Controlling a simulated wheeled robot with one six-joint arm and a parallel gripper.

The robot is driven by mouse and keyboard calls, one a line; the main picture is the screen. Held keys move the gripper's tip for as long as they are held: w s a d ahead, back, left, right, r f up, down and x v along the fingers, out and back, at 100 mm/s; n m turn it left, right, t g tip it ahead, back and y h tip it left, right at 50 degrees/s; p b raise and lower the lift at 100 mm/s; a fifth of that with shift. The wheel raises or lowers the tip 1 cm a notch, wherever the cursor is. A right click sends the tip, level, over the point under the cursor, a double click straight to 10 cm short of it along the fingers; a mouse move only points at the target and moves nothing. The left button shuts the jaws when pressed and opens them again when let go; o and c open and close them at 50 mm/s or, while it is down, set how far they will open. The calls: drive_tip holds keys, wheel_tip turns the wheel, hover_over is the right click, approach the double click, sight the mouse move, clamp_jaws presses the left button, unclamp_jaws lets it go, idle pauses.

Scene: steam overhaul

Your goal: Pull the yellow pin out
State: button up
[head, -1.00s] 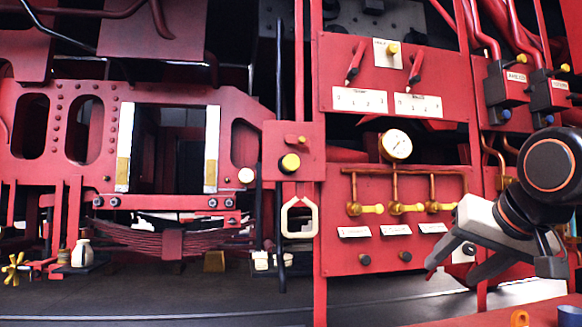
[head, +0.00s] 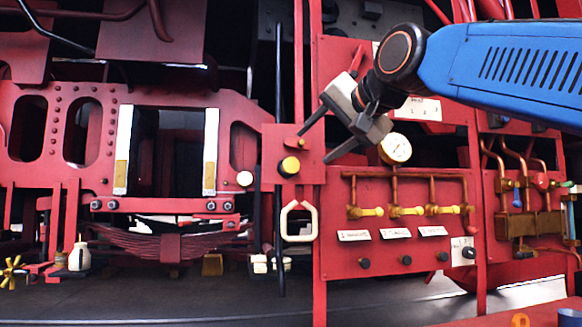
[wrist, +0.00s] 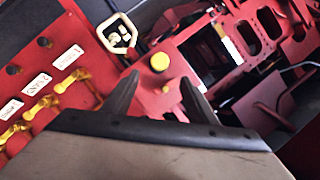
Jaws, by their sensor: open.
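A yellow round-headed pin (head: 290,164) sits in a red bracket plate (head: 274,133) left of the gauge panel. A smaller orange-yellow peg (head: 296,140) sticks out just above it. My gripper (head: 314,147) is open and empty, reaching from the upper right with its fingertips at the plate's right side in the head view. In the wrist view the yellow pin (wrist: 159,62) lies just beyond the space between the open fingertips (wrist: 160,79), and the small peg (wrist: 165,88) shows between the fingers. I cannot tell the exact gap to the plate.
A cream handle loop (head: 299,220) hangs below the bracket. A round gauge (head: 396,149) sits close under my gripper, with brass valves (head: 405,211) on the red panel below. A dark vertical rod (head: 280,250) stands beside the bracket. My blue arm covers the upper right panel.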

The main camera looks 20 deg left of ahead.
sight(293, 164)
drive_tip(key=x, duration=1.4)
